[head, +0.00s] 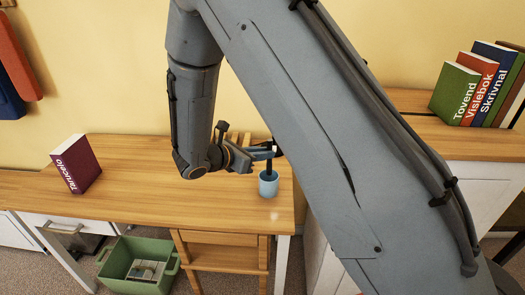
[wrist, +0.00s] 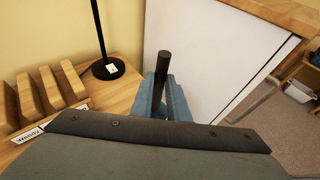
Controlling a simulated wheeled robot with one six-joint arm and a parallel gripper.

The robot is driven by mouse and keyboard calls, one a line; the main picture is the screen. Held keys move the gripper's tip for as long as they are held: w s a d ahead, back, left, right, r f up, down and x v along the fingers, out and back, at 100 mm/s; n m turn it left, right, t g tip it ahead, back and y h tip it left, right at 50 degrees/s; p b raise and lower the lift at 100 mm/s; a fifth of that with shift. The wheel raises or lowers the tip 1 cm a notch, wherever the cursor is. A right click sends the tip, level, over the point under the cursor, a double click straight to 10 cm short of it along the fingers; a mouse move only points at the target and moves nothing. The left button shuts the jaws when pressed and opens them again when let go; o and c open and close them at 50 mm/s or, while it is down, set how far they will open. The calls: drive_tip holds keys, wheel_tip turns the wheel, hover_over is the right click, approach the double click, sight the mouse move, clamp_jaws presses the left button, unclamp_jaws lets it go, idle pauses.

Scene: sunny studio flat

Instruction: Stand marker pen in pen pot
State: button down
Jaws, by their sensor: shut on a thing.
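The blue pen pot (head: 268,187) stands upright near the right end of the wooden desk. My gripper (head: 272,153) is directly above it, with its blue fingers shut on the dark marker pen (head: 274,143). The pen is roughly upright, and its lower end reaches down to the pot's mouth; I cannot tell how far inside it is. In the wrist view the pen (wrist: 162,68) stands up between the two blue fingertips (wrist: 161,98). The pot is hidden in that view.
A maroon book (head: 76,164) stands at the desk's left. A wooden rack (wrist: 50,92) and a black stand base (wrist: 107,69) are near my gripper. Several books (head: 480,85) stand on the right cabinet. A green crate (head: 138,266) is below. The desk's middle is clear.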

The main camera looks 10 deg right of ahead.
drive_tip(key=shift+f+b, duration=1.25)
drive_tip(key=shift+f, duration=1.15)
drive_tip(key=c, duration=1.6)
unclamp_jaws()
drive_tip(key=shift+c, duration=0.2)
drive_tip(key=shift+a, duration=0.15)
drive_tip(key=b+v, duration=0.1)
drive_tip(key=v, duration=0.6)
drive_tip(key=shift+s+a, duration=0.15)
drive_tip(key=shift+a, duration=0.1)
drive_tip(key=shift+r, duration=0.15)
